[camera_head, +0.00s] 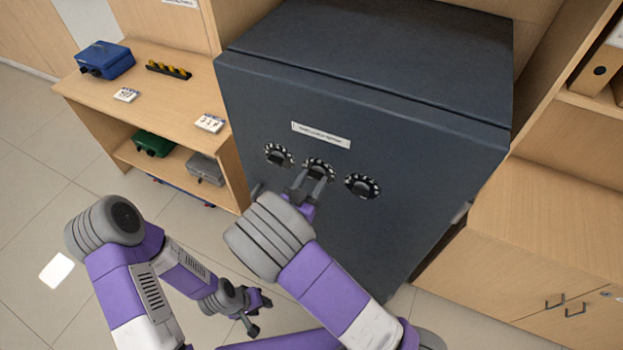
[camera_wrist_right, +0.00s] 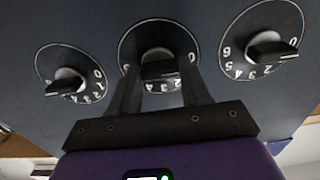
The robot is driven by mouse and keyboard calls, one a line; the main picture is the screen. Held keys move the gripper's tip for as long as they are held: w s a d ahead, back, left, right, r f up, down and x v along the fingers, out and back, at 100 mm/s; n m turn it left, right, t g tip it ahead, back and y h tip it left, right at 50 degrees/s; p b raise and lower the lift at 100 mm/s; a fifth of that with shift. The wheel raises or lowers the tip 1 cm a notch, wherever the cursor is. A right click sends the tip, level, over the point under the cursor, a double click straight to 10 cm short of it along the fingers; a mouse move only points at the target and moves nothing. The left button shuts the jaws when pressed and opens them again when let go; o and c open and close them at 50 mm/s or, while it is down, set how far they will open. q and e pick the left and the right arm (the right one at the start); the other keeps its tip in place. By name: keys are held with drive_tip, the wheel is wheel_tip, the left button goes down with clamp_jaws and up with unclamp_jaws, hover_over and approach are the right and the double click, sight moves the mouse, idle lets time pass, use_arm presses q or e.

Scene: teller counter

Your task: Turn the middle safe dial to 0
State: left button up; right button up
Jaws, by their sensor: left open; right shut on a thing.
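The dark grey safe (camera_head: 400,140) stands in the middle of the head view, with three round black dials in a row under a white label. The middle dial (camera_head: 318,167) is partly hidden by my right gripper (camera_head: 308,186). In the right wrist view, my right gripper (camera_wrist_right: 158,85) is shut on the knob of the middle dial (camera_wrist_right: 160,40), and the knob lies about level. Some of its numbers are hidden by the fingers. The left dial (camera_head: 278,154) and right dial (camera_head: 362,186) are untouched by my grippers. My left gripper (camera_head: 256,312) is open and empty, low over the floor.
Wooden cabinets (camera_head: 545,250) stand on the right. Tiled floor (camera_head: 40,160) is free at the left.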

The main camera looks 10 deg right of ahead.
idle(0.4)
drive_tip(key=o, duration=1.1)
drive_tip(key=shift+c, duration=0.2)
drive_tip(key=v, duration=0.7)
drive_tip(key=shift+s+a, duration=0.2)
drive_tip(key=shift+s, duration=0.05)
